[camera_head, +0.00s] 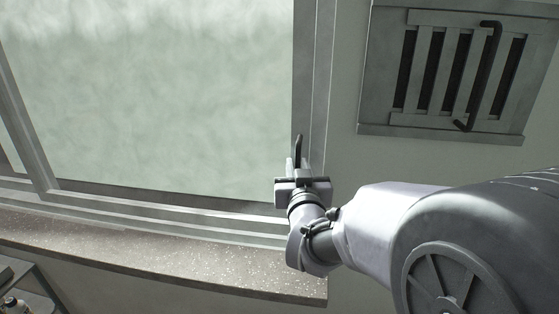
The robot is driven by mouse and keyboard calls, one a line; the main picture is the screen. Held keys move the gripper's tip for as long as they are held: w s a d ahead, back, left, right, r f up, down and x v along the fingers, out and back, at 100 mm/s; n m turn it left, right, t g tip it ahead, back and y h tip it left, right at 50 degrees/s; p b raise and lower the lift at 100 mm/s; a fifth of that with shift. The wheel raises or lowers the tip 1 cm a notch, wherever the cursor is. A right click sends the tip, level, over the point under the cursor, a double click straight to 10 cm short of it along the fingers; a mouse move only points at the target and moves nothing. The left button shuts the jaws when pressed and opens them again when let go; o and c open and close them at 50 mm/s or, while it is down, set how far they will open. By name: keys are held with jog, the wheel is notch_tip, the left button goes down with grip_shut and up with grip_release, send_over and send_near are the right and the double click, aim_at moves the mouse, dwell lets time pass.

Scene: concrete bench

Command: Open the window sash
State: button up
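The window sash (308,80) has a grey frame around a large, pale green, cloudy pane (160,100). Its right upright stands just above my gripper in the picture. A slim dark handle (298,146) shows against this upright, directly beyond my gripper. My gripper (301,172) is at the lower right corner of the window, pointing at the frame. Its wide body hides the lower end of the handle. I cannot tell whether the fingers are apart, touch the handle or close around it.
A speckled stone sill (150,258) runs below the window. A slatted grey panel (455,75) with a black bar handle (487,75) is on the wall at the upper right. A shelf (35,285) with small items is at the lower left. Bare wall lies between window and panel.

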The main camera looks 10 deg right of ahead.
grip_shut()
dwell(1.3)
